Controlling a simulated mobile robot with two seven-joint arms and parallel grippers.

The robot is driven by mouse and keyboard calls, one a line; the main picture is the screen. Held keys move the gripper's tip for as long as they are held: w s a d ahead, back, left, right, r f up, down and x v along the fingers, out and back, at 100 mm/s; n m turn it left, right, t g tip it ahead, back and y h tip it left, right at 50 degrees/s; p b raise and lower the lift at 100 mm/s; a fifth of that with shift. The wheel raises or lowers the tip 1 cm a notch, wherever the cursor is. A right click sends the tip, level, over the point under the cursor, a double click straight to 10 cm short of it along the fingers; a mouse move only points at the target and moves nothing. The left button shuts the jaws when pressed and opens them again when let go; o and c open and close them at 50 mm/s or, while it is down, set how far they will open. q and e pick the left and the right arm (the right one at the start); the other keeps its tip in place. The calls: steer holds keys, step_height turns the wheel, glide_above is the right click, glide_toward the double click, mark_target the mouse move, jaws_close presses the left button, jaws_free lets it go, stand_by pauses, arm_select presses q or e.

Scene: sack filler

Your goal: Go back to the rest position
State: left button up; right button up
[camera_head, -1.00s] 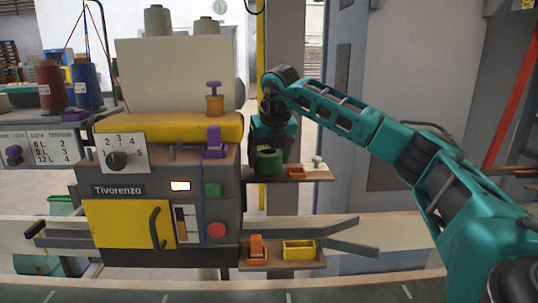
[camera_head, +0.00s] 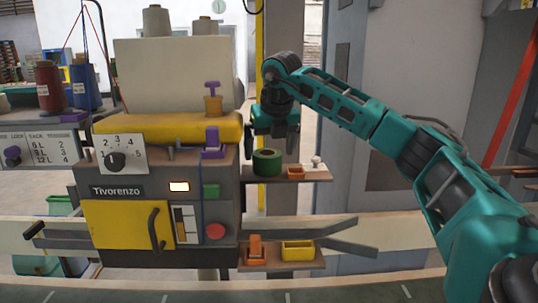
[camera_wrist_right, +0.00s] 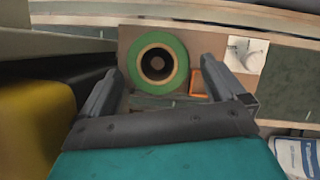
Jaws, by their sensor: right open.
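My right gripper (camera_head: 277,143) hangs pointing down over the small side shelf (camera_head: 312,178) at the right of the sewing machine. It is open and empty, a little above a green roll (camera_head: 267,163) standing on that shelf. In the right wrist view the green roll (camera_wrist_right: 156,63) shows from above, with a tan ring and a dark centre, between and beyond the two spread fingers (camera_wrist_right: 170,90). My left gripper is not in view.
The grey and yellow machine (camera_head: 165,190) stands close left of my right gripper. An orange tray (camera_head: 296,172) and a small whitish item (camera_head: 316,162) share the shelf. A lower shelf holds a yellow bin (camera_head: 298,251). Open space lies right of the shelf.

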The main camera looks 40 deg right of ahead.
steer(key=v, duration=1)
steer(key=shift+p, duration=0.35)
steer(key=shift+s+a, duration=0.1)
